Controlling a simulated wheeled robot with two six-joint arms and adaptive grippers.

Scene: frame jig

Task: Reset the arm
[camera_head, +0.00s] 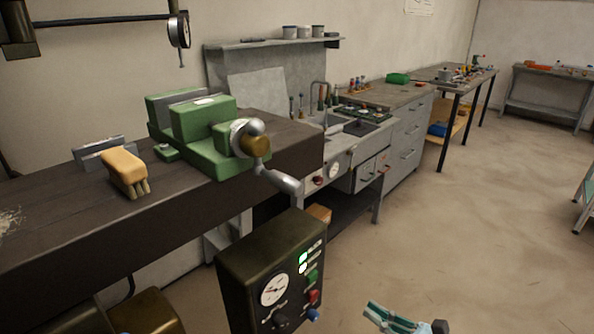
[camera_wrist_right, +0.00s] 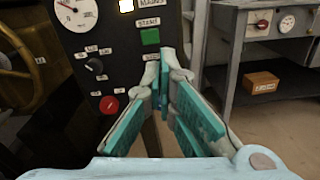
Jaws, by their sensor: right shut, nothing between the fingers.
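My right gripper (camera_head: 385,315) shows at the bottom edge of the head view, low over the floor and to the right of the control box (camera_head: 270,275). In the right wrist view my right gripper (camera_wrist_right: 168,75) has its teal-padded fingers drawn together at the tips, with nothing between them. Its tips overlap the right edge of the control box (camera_wrist_right: 120,70) in that view; I cannot tell the distance. My left gripper is not in view.
A workbench (camera_head: 60,225) carries a green vise (camera_head: 205,135) with a crank and a brush (camera_head: 125,170). A grey sink unit (camera_head: 350,150) and drawer cabinet (camera_head: 405,140) stand beyond. A cardboard box (camera_wrist_right: 262,82) lies on a lower shelf.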

